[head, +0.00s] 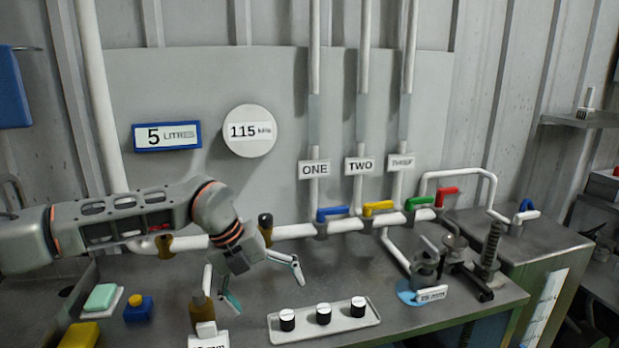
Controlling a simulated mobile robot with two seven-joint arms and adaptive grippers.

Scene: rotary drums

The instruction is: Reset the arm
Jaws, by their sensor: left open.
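My left arm (150,217) reaches in from the left across the bench, in front of the wall panel. My left gripper (264,285) hangs over the middle of the bench with its two fingers spread wide and nothing seen between them. It is to the left of and above a light tray (276,330) with three small dark, white-topped cylinders (323,316). A tap-like fitting (203,308) is close to its left finger; I cannot tell whether they touch. My right gripper is not in view.
Pipes carry blue (332,212), yellow (378,207), green (419,202) and red (447,194) handles. A clamp-like device (425,270) stands at the bench's right. A soap dish (98,303), blue bottle (138,309) and yellow sponge (80,335) are at left.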

